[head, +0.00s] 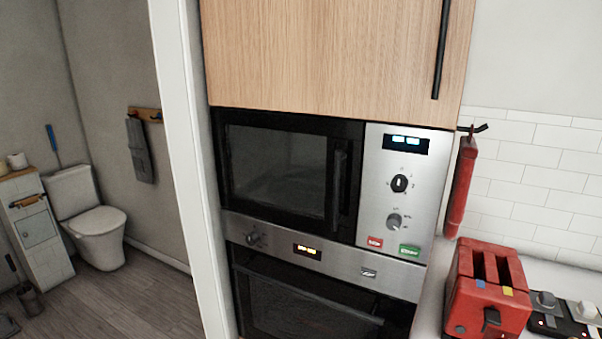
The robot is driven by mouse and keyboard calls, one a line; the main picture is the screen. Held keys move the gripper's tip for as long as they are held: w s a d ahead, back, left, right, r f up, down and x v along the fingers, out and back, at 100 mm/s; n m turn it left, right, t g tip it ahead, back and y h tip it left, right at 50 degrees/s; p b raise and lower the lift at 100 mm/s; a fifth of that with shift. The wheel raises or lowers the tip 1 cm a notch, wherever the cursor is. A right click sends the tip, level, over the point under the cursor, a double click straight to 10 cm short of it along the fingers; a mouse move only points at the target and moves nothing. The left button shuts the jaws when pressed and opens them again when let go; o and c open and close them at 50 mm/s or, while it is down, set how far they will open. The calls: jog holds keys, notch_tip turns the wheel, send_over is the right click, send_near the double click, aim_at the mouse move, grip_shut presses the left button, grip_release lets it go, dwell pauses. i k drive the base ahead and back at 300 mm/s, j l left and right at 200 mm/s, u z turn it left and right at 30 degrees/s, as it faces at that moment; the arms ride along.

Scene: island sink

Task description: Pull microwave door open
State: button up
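The microwave (400,190) is built into a tall cabinet in the middle of the head view. Its black door (275,165) has a dark window and looks shut. A dark vertical handle (340,185) runs along the door's right side, beside the silver control panel. The panel has a lit display, two round knobs, a red button and a green button. My gripper does not show in this view.
An oven (310,300) sits directly below the microwave, and a wooden cupboard door (325,55) is above. A red toaster (488,290) stands on the counter to the right. A white door frame (185,150) borders the cabinet's left, with a toilet (95,225) beyond.

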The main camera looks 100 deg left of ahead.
aim_at(345, 138)
jog(key=u, duration=3.6)
jog(key=j+u, duration=0.1)
jog(key=j, duration=0.2)
jog(key=k, duration=0.05)
